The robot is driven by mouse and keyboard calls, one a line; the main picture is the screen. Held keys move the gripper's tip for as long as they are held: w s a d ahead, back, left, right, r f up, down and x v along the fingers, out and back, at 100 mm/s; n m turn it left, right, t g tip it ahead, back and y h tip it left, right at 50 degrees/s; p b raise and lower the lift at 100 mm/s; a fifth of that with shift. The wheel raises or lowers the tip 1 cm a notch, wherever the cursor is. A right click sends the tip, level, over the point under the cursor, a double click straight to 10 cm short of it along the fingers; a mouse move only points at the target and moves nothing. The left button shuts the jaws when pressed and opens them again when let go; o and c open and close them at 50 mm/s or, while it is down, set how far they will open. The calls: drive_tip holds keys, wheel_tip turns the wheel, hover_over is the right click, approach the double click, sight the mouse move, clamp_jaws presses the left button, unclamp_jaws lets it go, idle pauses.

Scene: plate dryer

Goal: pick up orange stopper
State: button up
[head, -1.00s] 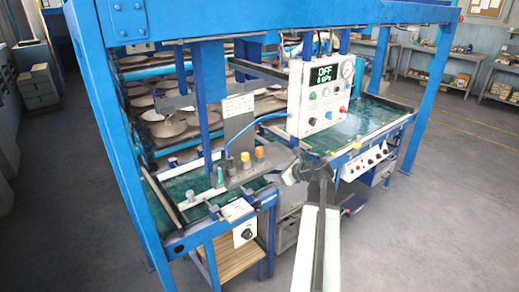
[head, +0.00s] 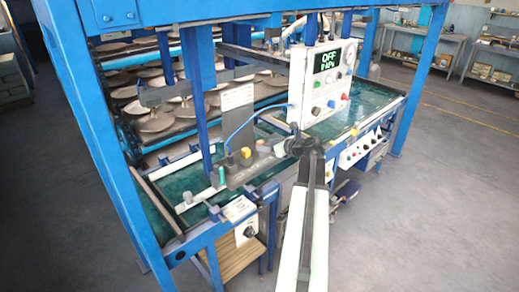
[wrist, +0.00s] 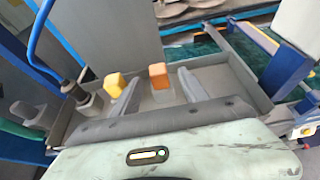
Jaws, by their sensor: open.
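The orange stopper (wrist: 158,76) stands upright on a grey tray (wrist: 232,84) in the wrist view, between my open fingers and a little beyond them. My gripper (wrist: 159,80) is open and empty, with one dark finger on each side of the stopper's line. A yellow stopper (wrist: 114,85) stands to the left, close to the left finger. The orange stopper is mostly hidden there.
A blue hose (wrist: 38,45) runs down to a fitting at the tray's left. A grey upright panel (wrist: 122,36) stands behind the stoppers. A control box (head: 325,85) with a lit display stands behind my gripper. Blue frame posts (head: 95,130) surround the dryer; floor at the right is clear.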

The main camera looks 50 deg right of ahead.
sight(260, 142)
drive_tip(key=b+x, duration=0.2)
drive_tip(key=x, duration=0.3)
drive_tip(key=shift+s+a+f, duration=0.1)
drive_tip(key=shift+f, duration=0.1)
drive_tip(key=shift+s+r, duration=0.1)
drive_tip(key=shift+c, duration=0.6)
clamp_jaws()
drive_tip(key=shift+r, duration=0.1)
drive_tip(key=shift+r+p, duration=0.3)
drive_tip(key=shift+p, duration=0.15)
wheel_tip(260, 142, up, 4)
drive_tip(key=p, duration=0.3)
drive_tip(key=shift+f, duration=0.25)
drive_tip(key=s+a+p, duration=0.1)
drive_tip(key=s+a, duration=0.2)
drive_tip(key=s, duration=1.2)
drive_tip(key=shift+s+r, duration=0.3)
drive_tip(key=shift+s, duration=0.1)
